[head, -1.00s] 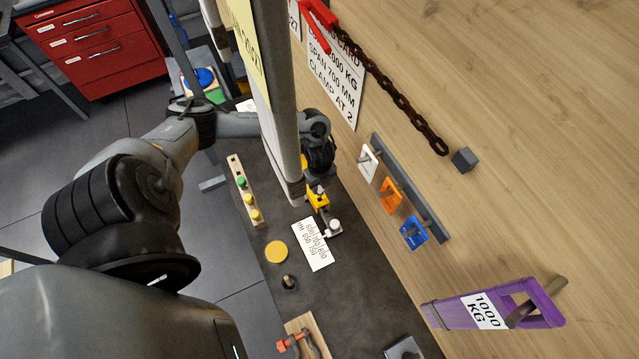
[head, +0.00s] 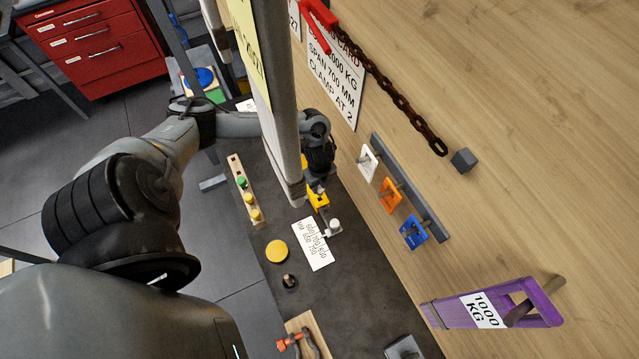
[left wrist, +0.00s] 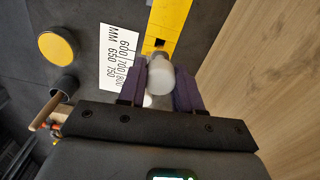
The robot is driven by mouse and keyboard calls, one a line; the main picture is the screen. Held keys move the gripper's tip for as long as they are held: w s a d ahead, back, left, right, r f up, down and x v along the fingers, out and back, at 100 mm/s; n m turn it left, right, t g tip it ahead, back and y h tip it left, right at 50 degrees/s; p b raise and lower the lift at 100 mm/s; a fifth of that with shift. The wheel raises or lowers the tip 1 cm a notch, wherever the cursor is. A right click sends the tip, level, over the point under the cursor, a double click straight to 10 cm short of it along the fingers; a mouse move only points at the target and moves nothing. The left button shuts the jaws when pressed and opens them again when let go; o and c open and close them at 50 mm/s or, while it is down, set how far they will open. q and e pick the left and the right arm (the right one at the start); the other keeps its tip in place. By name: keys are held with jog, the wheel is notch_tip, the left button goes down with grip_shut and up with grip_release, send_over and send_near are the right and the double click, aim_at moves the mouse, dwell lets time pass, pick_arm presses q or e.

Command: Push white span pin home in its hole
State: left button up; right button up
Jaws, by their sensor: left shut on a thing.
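The white span pin (left wrist: 159,78) is between the two dark fingers of my left gripper (left wrist: 160,90) in the left wrist view, gripped at its side. In the head view the pin's white head (head: 334,225) shows at the tip of my left gripper (head: 328,230). The bar also shows partly in the head view (head: 318,199). The pin's lower end is hidden, so I cannot tell whether it is in a hole. My right gripper is not in view.
A white scale card (head: 313,243) lies beside the bar, with a yellow disc (head: 277,251) and a dark post (head: 289,282) nearby. A wooden strip with coloured knobs (head: 243,190) lies left. The wooden wall (head: 480,120) with hanging tags is close on the right.

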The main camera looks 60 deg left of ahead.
aim_at(319, 192)
pick_arm(q)
jog(key=shift+f+b, duration=0.45)
jog(key=shift+f, duration=0.1)
jog(key=shift+f+b, duration=0.7)
jog(key=shift+f, duration=0.25)
jog(key=shift+f+b, duration=0.85)
jog(key=shift+f, duration=0.3)
jog(key=o, duration=1.1)
jog(key=shift+o, duration=0.2)
jog(key=shift+r, duration=0.1)
notch_tip(319, 192, up, 11)
jog(key=shift+f, duration=0.15)
